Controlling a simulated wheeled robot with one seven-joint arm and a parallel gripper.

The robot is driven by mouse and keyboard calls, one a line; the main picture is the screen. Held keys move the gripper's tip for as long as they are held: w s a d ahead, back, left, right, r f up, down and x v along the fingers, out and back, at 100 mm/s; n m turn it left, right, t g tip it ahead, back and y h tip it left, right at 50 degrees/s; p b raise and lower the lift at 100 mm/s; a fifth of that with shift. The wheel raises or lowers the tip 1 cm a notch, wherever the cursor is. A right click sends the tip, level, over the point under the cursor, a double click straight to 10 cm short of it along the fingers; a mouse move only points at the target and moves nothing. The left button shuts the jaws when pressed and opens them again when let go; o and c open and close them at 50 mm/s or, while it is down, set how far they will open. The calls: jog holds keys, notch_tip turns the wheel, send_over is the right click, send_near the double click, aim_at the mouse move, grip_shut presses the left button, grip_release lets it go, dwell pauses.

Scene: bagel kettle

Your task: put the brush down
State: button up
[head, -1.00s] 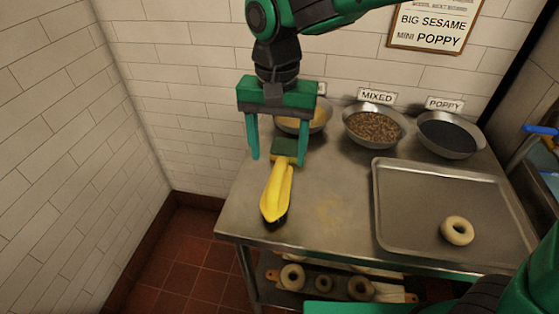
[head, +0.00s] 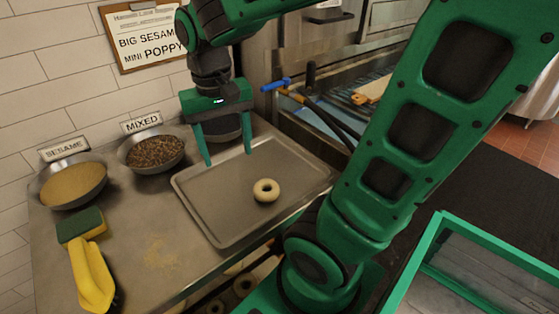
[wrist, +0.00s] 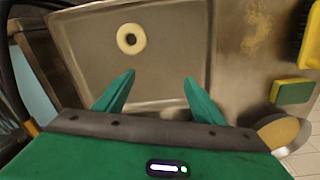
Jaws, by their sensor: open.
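The yellow brush (head: 92,278) lies on the steel table (head: 150,225) at its left end, with nothing holding it. In the wrist view part of the brush (wrist: 311,40) shows at the upper right edge. My gripper (head: 228,158) is open and empty. It is above the back part of the metal tray (head: 215,231), well to the right of the brush. In the wrist view nothing is between the fingers (wrist: 159,77).
A green and yellow sponge (head: 80,225) lies by the brush. Bowls of sesame (head: 74,186) and mixed topping (head: 156,152) stand at the back; the poppy bowl is largely hidden by my gripper. A bagel (head: 266,190) lies on the tray.

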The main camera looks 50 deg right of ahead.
jog(key=s+d+f+m, duration=0.1)
jog(key=s+d+f, duration=0.2)
jog(key=s+d, duration=0.7)
jog(key=shift+s+f+m+y, duration=0.15)
jog(key=shift+s+m+y, duration=0.2)
jog(key=shift+s, duration=0.8)
jog(key=shift+w+f, duration=0.25)
jog(key=shift+w, duration=0.4)
